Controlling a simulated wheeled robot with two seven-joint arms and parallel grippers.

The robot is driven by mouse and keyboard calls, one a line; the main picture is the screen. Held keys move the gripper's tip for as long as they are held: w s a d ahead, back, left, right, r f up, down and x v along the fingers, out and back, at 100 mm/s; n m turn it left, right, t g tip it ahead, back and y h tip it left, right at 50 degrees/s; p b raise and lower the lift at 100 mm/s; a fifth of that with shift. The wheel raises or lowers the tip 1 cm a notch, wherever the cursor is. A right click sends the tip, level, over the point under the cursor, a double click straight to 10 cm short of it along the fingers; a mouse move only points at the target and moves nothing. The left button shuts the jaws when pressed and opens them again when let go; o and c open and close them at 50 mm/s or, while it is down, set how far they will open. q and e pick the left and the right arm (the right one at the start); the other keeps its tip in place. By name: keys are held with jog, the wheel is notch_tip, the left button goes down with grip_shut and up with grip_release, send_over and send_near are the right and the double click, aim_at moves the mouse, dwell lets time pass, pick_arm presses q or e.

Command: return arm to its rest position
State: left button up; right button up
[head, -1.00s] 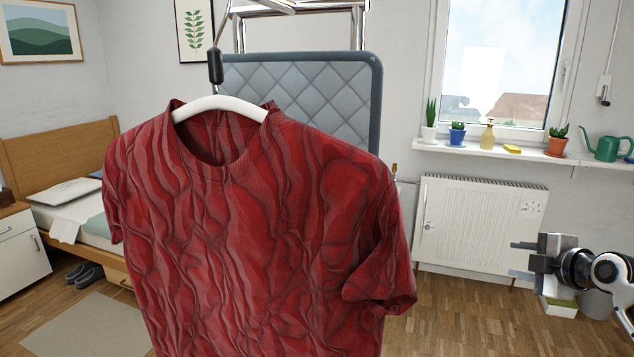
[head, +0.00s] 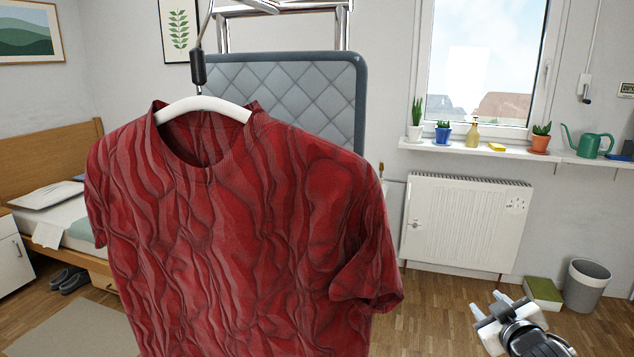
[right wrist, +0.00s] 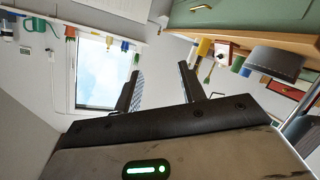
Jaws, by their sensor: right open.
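My right gripper (head: 490,307) is at the lower right of the head view, in front of the wooden floor, with its fingers pointing up and to the left. Its two fingers (right wrist: 158,85) stand apart with nothing between them in the right wrist view. It is clear of the red T-shirt (head: 240,220), which hangs on a white hanger (head: 205,105) at the left and centre of the head view. The shirt is wrinkled and hides much of what is behind it. My left gripper does not show.
A quilted grey panel (head: 315,90) with a metal frame stands behind the shirt. A white radiator (head: 468,222) is under a sill (head: 480,151) with several plants and a green watering can (head: 588,142). A grey bin (head: 586,286) and a green box (head: 543,293) stand on the floor.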

jog(key=s+a+f+g+y, duration=0.2)
jog(key=s+a+f+y, duration=0.1)
jog(key=s+a+f, duration=0.9)
jog(key=s+a+f+m+g+y, duration=0.1)
jog(key=s+a, duration=0.4)
jog(key=s, duration=0.3)
jog(key=s+a+f+m+g+y, duration=0.1)
jog(key=s+a, duration=0.4)
jog(key=s, duration=0.3)
jog(key=shift+s+a, duration=0.35)
jog(key=shift+a, duration=0.05)
